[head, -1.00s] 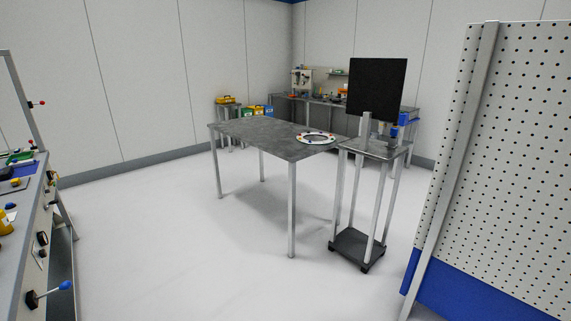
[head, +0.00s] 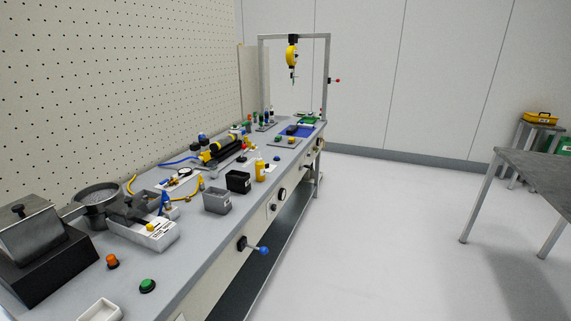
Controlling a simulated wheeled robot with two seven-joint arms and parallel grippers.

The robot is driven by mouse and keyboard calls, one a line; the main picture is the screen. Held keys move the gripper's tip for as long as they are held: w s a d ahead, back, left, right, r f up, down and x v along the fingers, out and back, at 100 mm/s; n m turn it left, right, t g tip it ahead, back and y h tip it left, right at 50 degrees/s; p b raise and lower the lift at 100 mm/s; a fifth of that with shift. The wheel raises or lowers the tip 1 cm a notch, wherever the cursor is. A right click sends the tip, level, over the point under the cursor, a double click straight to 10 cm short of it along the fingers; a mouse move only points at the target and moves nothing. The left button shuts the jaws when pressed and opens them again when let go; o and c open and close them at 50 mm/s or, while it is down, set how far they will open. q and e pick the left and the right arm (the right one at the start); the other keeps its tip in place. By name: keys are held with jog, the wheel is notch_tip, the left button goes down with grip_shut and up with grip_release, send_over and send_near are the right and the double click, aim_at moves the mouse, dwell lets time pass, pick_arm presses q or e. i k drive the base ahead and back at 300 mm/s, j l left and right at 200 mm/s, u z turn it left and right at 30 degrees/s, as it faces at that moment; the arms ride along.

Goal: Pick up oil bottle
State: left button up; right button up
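A small yellow bottle (head: 260,171) with a pale tip, which looks like the oil bottle, stands upright near the front edge of the long grey workbench (head: 207,243) in the head view. It is just right of a black open bin (head: 238,181). Neither of my grippers is in view, and nothing is seen touching the bottle.
A grey bin (head: 216,201), a white tray (head: 160,238) and green (head: 148,286) and orange (head: 112,261) buttons sit nearer on the bench. A blue-knobbed lever (head: 262,250) sticks out from its front. The floor (head: 375,230) right of the bench is open; a grey table (head: 545,170) stands at right.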

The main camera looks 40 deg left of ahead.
aim_at(259, 166)
jog(key=i+l+u, duration=0.15)
jog(key=i+u, duration=0.3)
jog(key=i, duration=0.15)
jog(key=i+l+u, duration=0.45)
jog(key=i, duration=0.15)
jog(key=i+l+u, duration=0.45)
jog(key=i+j, duration=0.05)
jog(key=i, duration=0.05)
